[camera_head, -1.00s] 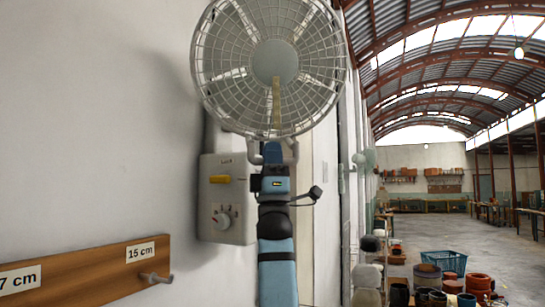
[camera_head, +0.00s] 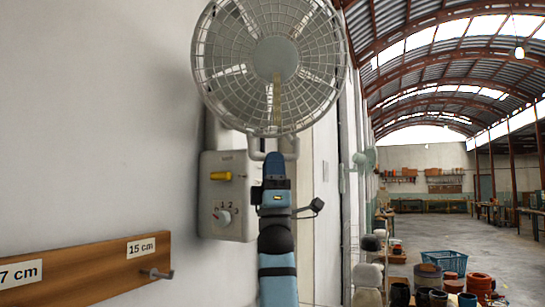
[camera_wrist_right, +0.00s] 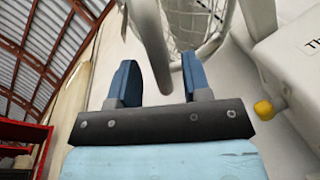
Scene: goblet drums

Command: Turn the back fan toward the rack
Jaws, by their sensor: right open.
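A large grey wire-caged fan (camera_head: 228,62) hangs on the wall in the head view, its round face toward me. A pale box (camera_head: 238,165) with a yellow knob and a numbered dial is below it. A smaller greenish fan (camera_head: 370,158) shows farther along the wall. I cannot tell which one the task calls the back fan. My right gripper (camera_head: 274,160) is just below the near fan's cage. My left gripper is not visible.
A wooden rail (camera_head: 85,270) with a peg and labels reading 7 cm and 15 cm is on the wall at lower left. A blue crate (camera_head: 446,262) and several pots are on the floor at right. Open hall floor lies beyond.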

